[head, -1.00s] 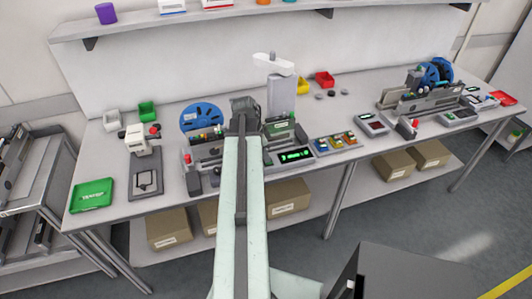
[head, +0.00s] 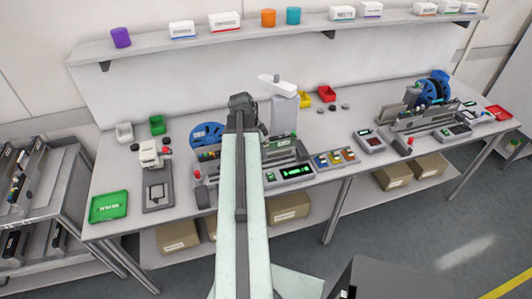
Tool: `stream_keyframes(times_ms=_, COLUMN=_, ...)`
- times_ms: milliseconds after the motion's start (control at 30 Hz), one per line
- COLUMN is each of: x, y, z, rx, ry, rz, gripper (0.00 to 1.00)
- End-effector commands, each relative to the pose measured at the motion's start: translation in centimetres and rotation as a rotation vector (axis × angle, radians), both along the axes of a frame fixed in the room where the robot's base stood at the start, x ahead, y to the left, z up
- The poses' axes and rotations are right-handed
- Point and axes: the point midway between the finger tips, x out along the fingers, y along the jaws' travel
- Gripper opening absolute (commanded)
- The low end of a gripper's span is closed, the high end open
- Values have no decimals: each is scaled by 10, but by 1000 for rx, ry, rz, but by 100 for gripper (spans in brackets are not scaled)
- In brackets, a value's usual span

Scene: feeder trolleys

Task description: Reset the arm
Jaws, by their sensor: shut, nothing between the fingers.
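My arm, pale with a dark strip along it, reaches straight up the picture from the bottom centre over the workbench. My gripper (head: 243,103) is the dark end of the arm, in front of the bench's back panel. It looks small from here and its fingertips are hard to make out; it is shut with nothing held. The arm covers part of the left feeder unit (head: 290,146) and its blue reel (head: 207,135).
The workbench (head: 345,178) carries a green tray (head: 108,206), a small press-like device (head: 156,185), a white stand (head: 284,115) and a second feeder unit (head: 415,118). A shelf (head: 200,48) with boxes runs above. A trolley (head: 55,205) stands left. Grey floor is free at right.

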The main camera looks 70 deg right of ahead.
Motion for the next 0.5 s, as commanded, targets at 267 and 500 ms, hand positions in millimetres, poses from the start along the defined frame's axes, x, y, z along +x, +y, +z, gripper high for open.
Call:
stream_keyframes(times_ms=267, x=9, y=2, z=22, rx=0, ry=0, rz=3, gripper=0)
stream_keyframes(times_ms=500, x=9, y=2, z=21, rx=0, ry=0, rz=4, gripper=0)
